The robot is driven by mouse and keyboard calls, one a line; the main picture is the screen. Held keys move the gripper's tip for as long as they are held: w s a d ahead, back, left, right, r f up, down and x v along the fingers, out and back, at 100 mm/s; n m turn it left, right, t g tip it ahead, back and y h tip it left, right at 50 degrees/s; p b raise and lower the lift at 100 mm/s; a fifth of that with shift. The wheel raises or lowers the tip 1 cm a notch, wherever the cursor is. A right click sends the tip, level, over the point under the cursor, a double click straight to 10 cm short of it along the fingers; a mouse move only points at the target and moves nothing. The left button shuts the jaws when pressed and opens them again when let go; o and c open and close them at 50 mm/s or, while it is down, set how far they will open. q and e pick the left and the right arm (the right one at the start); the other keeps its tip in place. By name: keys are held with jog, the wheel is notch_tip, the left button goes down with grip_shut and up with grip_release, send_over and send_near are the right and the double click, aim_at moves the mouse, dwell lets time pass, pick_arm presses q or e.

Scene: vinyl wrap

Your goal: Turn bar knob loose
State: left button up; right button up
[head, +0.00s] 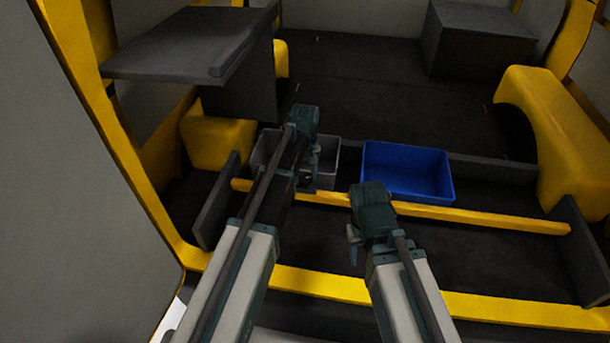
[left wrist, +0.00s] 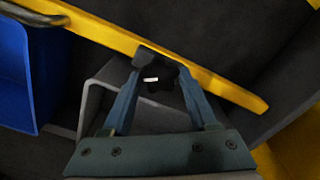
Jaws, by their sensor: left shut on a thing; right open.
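The yellow bar (head: 450,214) runs across the van's opening in the head view and slants across the left wrist view (left wrist: 215,83). A dark star-shaped knob (left wrist: 157,73) with a small white mark sits at the bar's edge. My left gripper (left wrist: 160,84) has its two fingers on either side of the knob and is shut on it. In the head view my left gripper (head: 309,180) is at the bar's left part and mostly hides the knob. My right gripper (head: 353,250) is open and empty, on the near side of the bar.
A grey bin (head: 327,158) and a blue bin (head: 409,172) stand behind the bar. A dark shelf panel (head: 185,45) juts out at upper left. Yellow wheel arches (head: 545,120) flank the dark floor. A yellow sill (head: 490,308) runs along the front.

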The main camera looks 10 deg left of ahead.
aim_at(305, 179)
pick_arm(q)
jog(key=o, duration=1.4)
jog(key=shift+r, duration=0.15)
notch_tip(305, 179, up, 14)
jog(key=p, duration=1.3)
jog(key=shift+f+p, duration=0.2)
jog(key=shift+p, duration=0.2)
jog(key=s+d+m, duration=0.2)
jog(key=s+m, duration=0.1)
jog(key=s, duration=0.5)
jog(key=s+d+m, duration=0.3)
jog(key=s, duration=0.5)
jog(key=s+d+m+y, duration=0.1)
jog(key=s+m, duration=0.3)
jog(key=s, duration=0.5)
jog(key=shift+d, duration=0.9)
